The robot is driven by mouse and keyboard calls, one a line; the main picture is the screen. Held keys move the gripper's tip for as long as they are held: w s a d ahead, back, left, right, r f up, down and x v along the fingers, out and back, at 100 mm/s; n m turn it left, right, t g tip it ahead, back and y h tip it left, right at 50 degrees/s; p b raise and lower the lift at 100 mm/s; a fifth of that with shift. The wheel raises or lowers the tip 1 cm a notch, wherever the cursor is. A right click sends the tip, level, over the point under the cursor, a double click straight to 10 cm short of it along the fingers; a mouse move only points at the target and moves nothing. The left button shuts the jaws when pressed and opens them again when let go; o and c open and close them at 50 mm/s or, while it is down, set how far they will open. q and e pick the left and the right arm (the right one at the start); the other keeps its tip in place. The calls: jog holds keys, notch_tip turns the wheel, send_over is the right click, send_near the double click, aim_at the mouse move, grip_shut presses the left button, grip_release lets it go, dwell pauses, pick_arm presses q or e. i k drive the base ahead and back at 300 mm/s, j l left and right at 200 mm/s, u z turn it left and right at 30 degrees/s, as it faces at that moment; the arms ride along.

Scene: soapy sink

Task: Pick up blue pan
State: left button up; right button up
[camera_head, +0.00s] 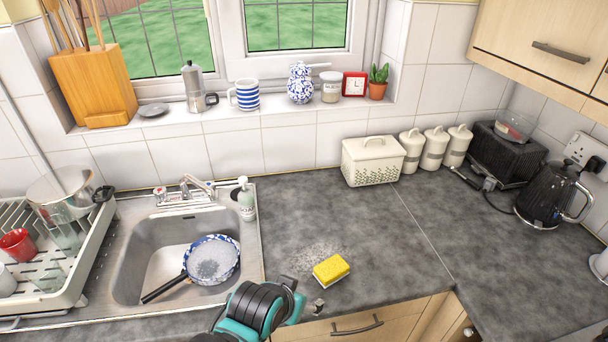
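The blue pan (224,262) lies in the sink basin, with a blue and white speckled rim, a pale inside that looks soapy and a black handle (163,289) pointing to the lower left. One of my arms, probably the left, shows at the bottom edge in teal and black, right of the basin and apart from the pan. A small grey part beside it may be a fingertip (318,306). Its fingers are too hidden to judge. My other gripper is out of view.
A yellow sponge (331,269) lies on the counter beside a patch of foam. A soap bottle (246,200) and the tap (187,190) stand behind the basin. A dish rack (62,285) with a pot (60,190) is at left. The counter's middle is mostly clear.

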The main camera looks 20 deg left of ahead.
aim_at(200, 275)
jog(key=k+u, duration=0.15)
jog(key=u, duration=1.5)
